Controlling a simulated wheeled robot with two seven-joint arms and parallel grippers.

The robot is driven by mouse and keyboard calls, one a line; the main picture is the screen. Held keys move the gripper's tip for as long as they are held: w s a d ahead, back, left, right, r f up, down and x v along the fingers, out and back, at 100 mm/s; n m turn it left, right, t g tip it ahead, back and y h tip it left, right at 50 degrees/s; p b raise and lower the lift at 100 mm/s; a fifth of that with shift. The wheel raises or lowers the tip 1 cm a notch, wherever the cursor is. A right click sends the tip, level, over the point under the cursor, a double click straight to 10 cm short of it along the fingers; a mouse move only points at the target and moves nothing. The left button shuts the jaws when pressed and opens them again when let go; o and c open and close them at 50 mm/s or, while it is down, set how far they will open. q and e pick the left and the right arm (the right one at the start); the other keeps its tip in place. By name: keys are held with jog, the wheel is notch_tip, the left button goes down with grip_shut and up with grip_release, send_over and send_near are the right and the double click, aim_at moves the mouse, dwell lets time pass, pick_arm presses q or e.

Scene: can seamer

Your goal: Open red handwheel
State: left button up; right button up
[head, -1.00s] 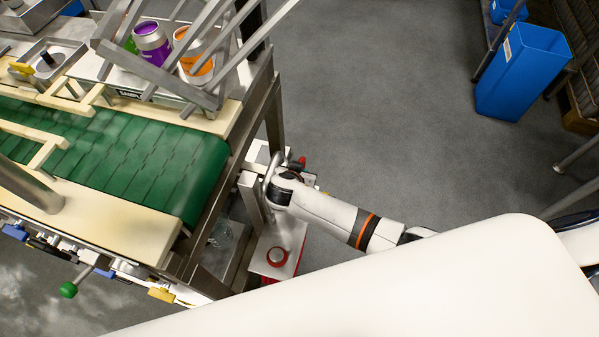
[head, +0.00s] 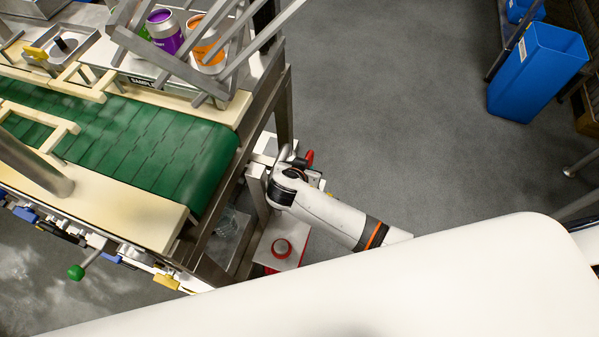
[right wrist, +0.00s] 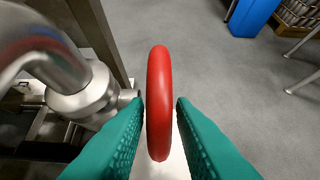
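The red handwheel (right wrist: 159,105) stands edge-on in the middle of the right wrist view, with a steel stem and pipe fitting to its left. In the head view a small red part of it (head: 309,157) shows beside my right arm's end, by the machine's corner. My right gripper (right wrist: 161,102) has its two teal fingers on either side of the rim. Narrow gaps show between fingers and rim, so it is open around the wheel. The right fingers are hidden in the head view. My left gripper is not in view.
The green conveyor (head: 130,145) and its frame lie at the left. A plate with a red button (head: 282,248) is below the wheel area. A blue bin (head: 537,72) stands at the upper right. The grey floor (head: 400,100) between is clear.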

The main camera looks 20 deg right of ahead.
jog(key=v, duration=0.7)
jog(key=shift+s+r, duration=0.2)
jog(key=shift+s, duration=0.05)
